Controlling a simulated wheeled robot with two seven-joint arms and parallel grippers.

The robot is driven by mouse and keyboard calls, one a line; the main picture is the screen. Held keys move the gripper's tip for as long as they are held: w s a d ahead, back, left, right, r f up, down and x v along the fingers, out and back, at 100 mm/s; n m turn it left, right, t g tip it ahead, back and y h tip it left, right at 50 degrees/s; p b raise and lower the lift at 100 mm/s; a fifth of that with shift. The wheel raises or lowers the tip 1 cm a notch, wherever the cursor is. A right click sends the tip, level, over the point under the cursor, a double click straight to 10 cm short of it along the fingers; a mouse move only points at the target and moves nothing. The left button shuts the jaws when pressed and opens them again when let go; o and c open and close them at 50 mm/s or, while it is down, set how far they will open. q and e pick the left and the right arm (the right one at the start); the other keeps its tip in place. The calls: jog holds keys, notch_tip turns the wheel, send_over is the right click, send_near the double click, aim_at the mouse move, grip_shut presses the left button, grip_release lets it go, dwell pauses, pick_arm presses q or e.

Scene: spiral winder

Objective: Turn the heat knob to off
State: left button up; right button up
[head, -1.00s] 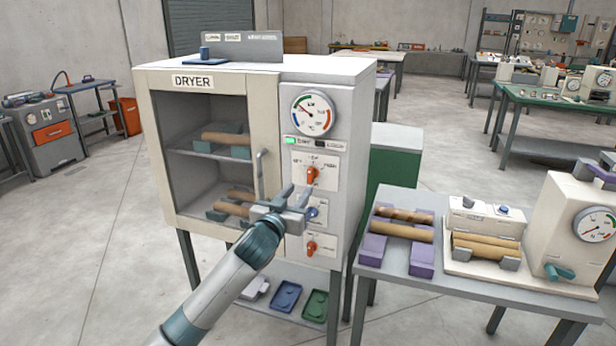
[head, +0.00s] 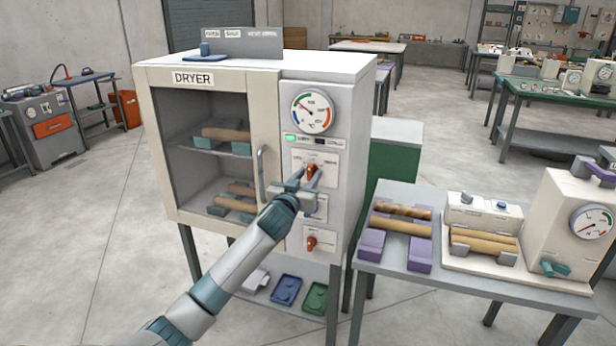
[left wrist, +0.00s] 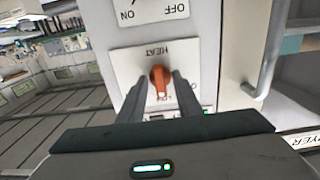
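The heat knob (head: 311,171) is the orange-red upper knob on the front panel of the white dryer (head: 330,85). In the left wrist view the orange knob (left wrist: 160,77) is upside down beside the word HEAT, its white-marked end towards the bottom of the picture, the panel's top side. My left gripper (head: 303,178) is at the knob; in the left wrist view its fingers (left wrist: 160,78) stand on either side of the knob, apart, with narrow gaps. Contact cannot be made out. My right gripper is in neither view.
The dryer's door handle (head: 262,175) is just left of my left gripper. A lower orange-red knob (head: 311,243) sits below it, with a panel between partly hidden by my gripper. A table (head: 440,265) with rolls stands to the right.

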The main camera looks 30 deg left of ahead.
pick_arm(q)
grip_shut()
jog(key=shift+n, duration=1.1)
jog(key=n, duration=0.2)
jog(key=shift+n+p, duration=0.3)
jog(key=shift+p, duration=0.05)
jog(key=n+p, duration=0.1)
jog(key=n, duration=0.3)
jog(key=shift+r+p, duration=0.1)
jog(key=shift+p, duration=0.25)
jog(key=shift+n+p, duration=0.55)
jog(key=shift+n, duration=0.95)
